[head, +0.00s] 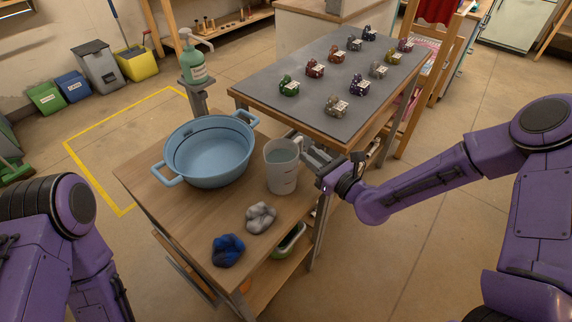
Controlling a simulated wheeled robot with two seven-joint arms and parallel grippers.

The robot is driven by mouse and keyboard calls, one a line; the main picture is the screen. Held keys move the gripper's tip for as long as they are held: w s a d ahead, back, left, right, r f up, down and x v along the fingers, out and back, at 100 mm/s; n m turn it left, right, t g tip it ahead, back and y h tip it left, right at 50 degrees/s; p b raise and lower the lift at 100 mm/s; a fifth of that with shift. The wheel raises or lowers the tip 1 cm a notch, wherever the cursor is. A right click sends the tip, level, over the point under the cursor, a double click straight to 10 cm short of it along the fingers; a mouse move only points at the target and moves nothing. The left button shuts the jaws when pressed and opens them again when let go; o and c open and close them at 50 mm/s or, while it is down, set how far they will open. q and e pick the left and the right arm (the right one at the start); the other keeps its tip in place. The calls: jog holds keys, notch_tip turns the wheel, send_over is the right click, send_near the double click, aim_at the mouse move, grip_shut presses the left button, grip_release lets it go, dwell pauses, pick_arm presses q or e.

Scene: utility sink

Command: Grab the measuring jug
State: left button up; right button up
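The measuring jug (281,168) is a pale translucent cup with a handle on its right side and markings on its front. It stands upright on the wooden table (150,190), just right of the blue basin. My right gripper (306,150) is at the jug's handle side, reaching in from the right at about handle height. Its grey fingers overlap the handle area, and I cannot tell whether they are closed on the handle or only beside it. My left arm shows at the lower left, but its gripper is out of view.
A blue two-handled basin (210,152) stands left of the jug. A grey cloth (261,217) and a blue cloth (228,250) lie in front. A green pump bottle (193,62) stands behind. A grey-topped table (330,75) with several small coloured items is beyond.

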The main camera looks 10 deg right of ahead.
aim_at(301, 146)
jog(key=p+x, duration=0.1)
jog(key=x, duration=0.4)
jog(key=shift+w+d, duration=0.1)
jog(key=shift+w, duration=0.2)
grip_shut()
dwell(1.0)
